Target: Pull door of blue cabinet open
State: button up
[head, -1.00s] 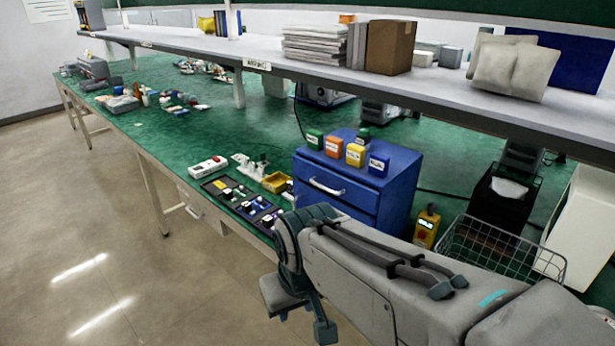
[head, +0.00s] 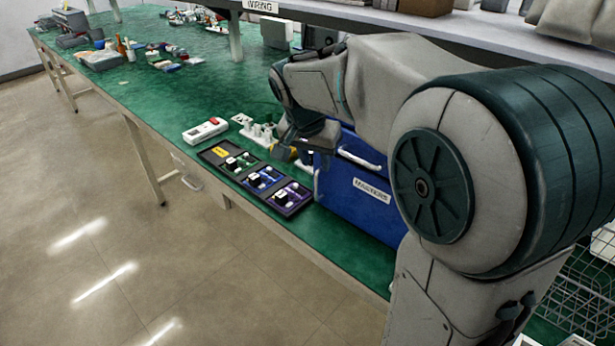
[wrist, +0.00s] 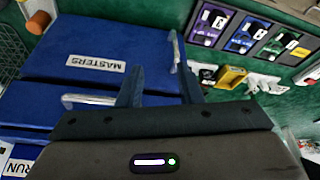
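The blue cabinet (head: 340,195) stands on the green bench, partly hidden behind my arm. Its door carries a MASTERS label (head: 372,190) and sits under a drawer with a horizontal handle (head: 360,158). A pale vertical door handle (head: 316,185) is at the door's left edge. The door looks shut. My gripper (head: 298,157) is at the cabinet's upper left corner. In the wrist view, the cabinet appears upside down, with the door handle (wrist: 175,50) near the fingertips. My gripper (wrist: 160,72) is open, its fingers apart. I cannot tell whether either finger touches the handle.
A dark tray (head: 260,180) with coloured compartments lies left of the cabinet. Beyond it are a white box with a red button (head: 206,131) and white parts. A shelf (head: 380,18) overhangs the bench. A wire basket (head: 575,290) stands at right. The floor (head: 120,240) at left is clear.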

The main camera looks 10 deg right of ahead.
aim_at(316, 182)
jog(key=shift+m, duration=0.7)
jog(key=w+x, duration=0.1)
jog(key=x, duration=0.4)
jog(key=w+x, duration=0.1)
jog(key=x, duration=0.4)
jog(key=w+a+x, duration=0.1)
jog(key=x, duration=0.4)
jog(key=shift+w+r+b, duration=0.2)
jog(key=shift+b, duration=0.2)
grip_shut()
